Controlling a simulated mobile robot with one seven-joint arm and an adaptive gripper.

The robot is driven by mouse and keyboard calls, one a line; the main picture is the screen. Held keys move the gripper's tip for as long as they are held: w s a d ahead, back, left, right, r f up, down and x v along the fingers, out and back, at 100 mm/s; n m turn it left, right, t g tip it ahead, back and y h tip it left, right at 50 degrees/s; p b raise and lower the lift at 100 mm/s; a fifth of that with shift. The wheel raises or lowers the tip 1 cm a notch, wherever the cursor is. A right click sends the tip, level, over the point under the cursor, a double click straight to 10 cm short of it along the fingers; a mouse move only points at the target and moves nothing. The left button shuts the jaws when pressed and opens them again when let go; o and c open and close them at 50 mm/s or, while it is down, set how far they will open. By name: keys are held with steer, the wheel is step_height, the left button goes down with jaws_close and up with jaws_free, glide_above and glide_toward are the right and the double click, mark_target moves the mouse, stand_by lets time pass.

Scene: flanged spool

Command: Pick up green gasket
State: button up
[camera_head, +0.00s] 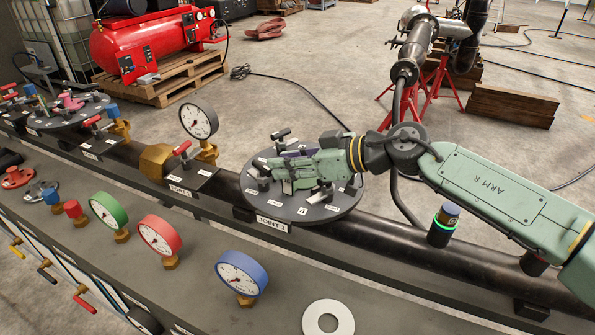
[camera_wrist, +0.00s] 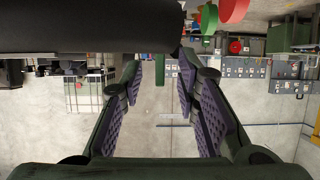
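I cannot make out a green gasket for certain in either view. A pale ring-shaped gasket (camera_head: 328,318) lies flat on the bench at the bottom of the head view; it looks white. My gripper (camera_head: 268,175) is over the round dark plate (camera_head: 318,212) at JOINT 1, pointing left. In the wrist view my gripper (camera_wrist: 158,80) has its two purple-padded fingers apart, with no object clearly held between them. A small green upright shape (camera_wrist: 160,66) shows beyond the fingertips; I cannot tell what it is. My gripper hides part of the plate.
Several clamps with handles stand around the plate. A white gauge (camera_head: 199,122) rises from the pipe to the left. Green (camera_head: 109,210), red (camera_head: 160,236) and blue (camera_head: 241,273) gauges stand on the front bench. A dark post with a green light ring (camera_head: 443,225) stands right of the plate.

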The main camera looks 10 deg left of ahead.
steer(key=shift+a+f, duration=0.1)
jaws_close()
stand_by(0.3)
